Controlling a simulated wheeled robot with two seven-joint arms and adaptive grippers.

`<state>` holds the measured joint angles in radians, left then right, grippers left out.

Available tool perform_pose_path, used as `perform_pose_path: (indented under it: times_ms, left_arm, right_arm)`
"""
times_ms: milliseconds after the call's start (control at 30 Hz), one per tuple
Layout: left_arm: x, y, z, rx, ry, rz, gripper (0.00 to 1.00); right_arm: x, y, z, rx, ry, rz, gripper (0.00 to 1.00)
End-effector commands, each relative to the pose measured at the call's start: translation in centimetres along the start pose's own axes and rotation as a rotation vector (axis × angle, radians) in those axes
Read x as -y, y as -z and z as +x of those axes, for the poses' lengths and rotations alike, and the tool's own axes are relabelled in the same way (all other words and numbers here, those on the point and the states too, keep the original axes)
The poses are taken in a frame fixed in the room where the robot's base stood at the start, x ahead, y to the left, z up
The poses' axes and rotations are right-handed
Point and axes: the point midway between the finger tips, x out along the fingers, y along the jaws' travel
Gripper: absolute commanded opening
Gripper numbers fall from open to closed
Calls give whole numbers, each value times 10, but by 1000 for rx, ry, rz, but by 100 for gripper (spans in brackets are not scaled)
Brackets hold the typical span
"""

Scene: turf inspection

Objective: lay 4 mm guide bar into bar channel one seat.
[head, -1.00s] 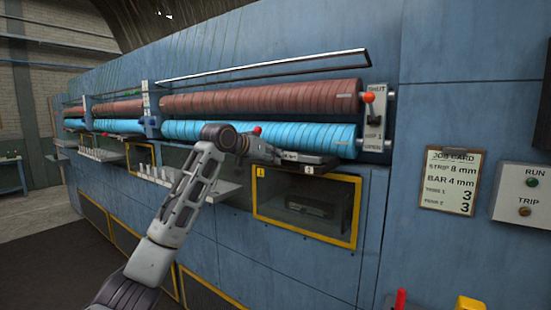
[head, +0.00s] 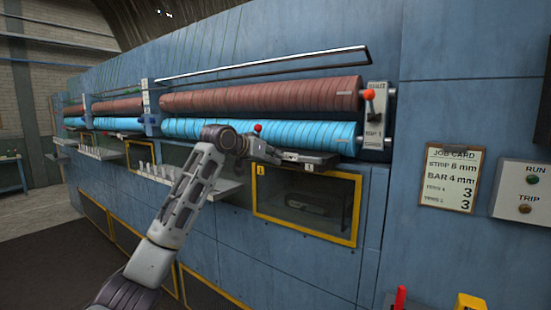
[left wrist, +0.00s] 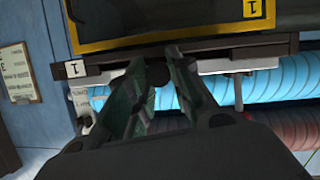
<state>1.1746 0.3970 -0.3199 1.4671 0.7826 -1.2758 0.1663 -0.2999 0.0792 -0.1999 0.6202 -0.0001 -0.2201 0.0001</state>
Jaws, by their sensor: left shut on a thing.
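My left gripper (head: 272,153) reaches in from the left and is at the dark ledge (head: 318,160) below the blue roll. The left wrist view shows its two green-grey fingers (left wrist: 157,66) close together at the ledge. Between them is a dark rounded thing (left wrist: 158,76), which seems to be the guide bar's held part. The rest of the bar is hard to tell from the dark ledge. A plate marked 1 (left wrist: 76,69) is at the ledge's left end in that view. Whether the bar touches the channel's seat cannot be told. My right gripper is not in view.
A red-brown roll (head: 265,97) and a blue roll (head: 255,132) run above the ledge. A red-knobbed lever (head: 369,95) stands at their right end. A yellow-framed window (head: 300,230) is below. A job card (head: 450,178) reads BAR 4 mm.

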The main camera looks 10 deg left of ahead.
Motion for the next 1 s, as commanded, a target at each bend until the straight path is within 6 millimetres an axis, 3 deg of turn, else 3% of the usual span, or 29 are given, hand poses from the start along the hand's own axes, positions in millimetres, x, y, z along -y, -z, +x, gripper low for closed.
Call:
perform_pose_path:
  times_ms: [800, 833, 1000]
  left_arm:
    - [2, -9, 3, -1, 0, 0, 0]
    - [2, -9, 3, -1, 0, 0, 25]
    - [2, -9, 3, -1, 0, 0, 47]
  right_arm:
    - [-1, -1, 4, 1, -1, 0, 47]
    - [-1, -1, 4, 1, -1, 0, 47]
    - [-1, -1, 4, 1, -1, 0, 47]
